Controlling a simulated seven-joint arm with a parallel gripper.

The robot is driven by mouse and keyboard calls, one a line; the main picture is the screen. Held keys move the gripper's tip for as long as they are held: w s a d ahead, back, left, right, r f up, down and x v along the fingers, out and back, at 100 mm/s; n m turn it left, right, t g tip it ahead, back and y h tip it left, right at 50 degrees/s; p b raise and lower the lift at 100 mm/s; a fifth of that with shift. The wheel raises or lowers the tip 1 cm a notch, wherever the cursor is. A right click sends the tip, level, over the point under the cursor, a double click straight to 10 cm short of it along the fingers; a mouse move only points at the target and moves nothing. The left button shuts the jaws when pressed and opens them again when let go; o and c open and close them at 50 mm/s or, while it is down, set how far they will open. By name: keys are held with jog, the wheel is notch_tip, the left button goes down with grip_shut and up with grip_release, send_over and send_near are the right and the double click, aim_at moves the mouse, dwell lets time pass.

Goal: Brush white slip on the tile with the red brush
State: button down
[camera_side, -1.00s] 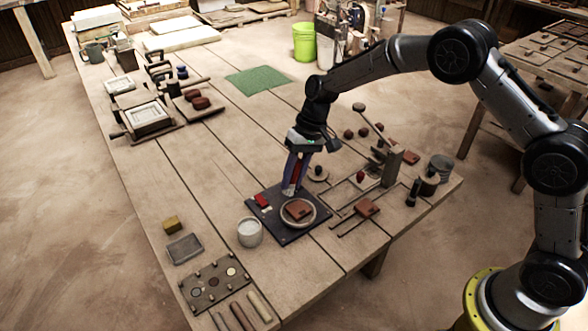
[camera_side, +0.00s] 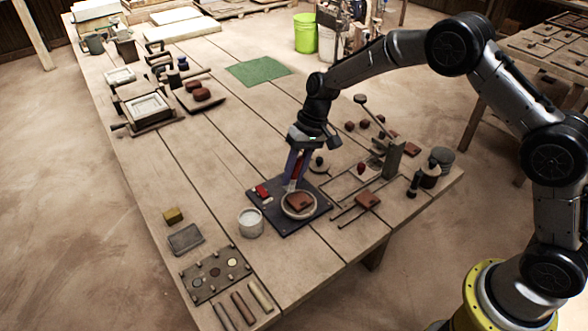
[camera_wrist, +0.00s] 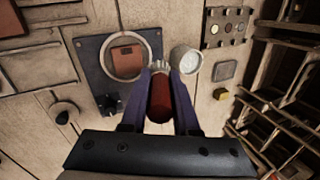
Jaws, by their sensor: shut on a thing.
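The reddish-brown tile (camera_side: 300,201) lies on a round pale wheel (camera_side: 298,215) on a dark board. The tile also shows in the wrist view (camera_wrist: 126,60). My gripper (camera_side: 295,172) is shut on the red brush, whose red handle (camera_wrist: 160,98) shows between the fingers in the wrist view. The brush points down, its pale bristles at the wheel's rear edge in the side view; I cannot tell whether they touch anything. The white slip cup (camera_side: 250,224) stands at the board's left and shows beside the bristles in the wrist view (camera_wrist: 187,60).
A small red item (camera_side: 262,191) sits on the board's rear left corner. A wooden frame and small press stand to the right.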

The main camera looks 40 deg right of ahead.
jog(key=shift+f, duration=2.75)
jog(key=shift+d+f, duration=0.2)
jog(key=shift+f, duration=0.15)
jog(key=shift+d+f, duration=0.1)
jog(key=shift+d, duration=2.2)
jog(key=shift+d+f, duration=0.2)
jog(key=shift+d, duration=0.55)
jog(key=shift+a+r, duration=0.2)
jog(key=shift+a, duration=2.9)
jog(key=shift+w+a, duration=0.15)
jog(key=shift+a, duration=0.1)
jog(key=shift+w+d, duration=0.2)
jog(key=shift+w, duration=0.1)
jog(key=shift+d, duration=2.35)
jog(key=shift+d+f, duration=0.2)
jog(key=shift+d, duration=0.55)
jog(key=shift+a+f, duration=0.1)
jog(key=shift+a, duration=0.2)
jog(key=shift+s+a+r, duration=0.1)
jog(key=shift+a+r, duration=0.2)
jog(key=shift+a, duration=2.4)
jog(key=shift+a+r, duration=0.1)
jog(key=shift+a, duration=0.2)
jog(key=shift+d+r, duration=0.1)
jog(key=shift+r, duration=3.85)
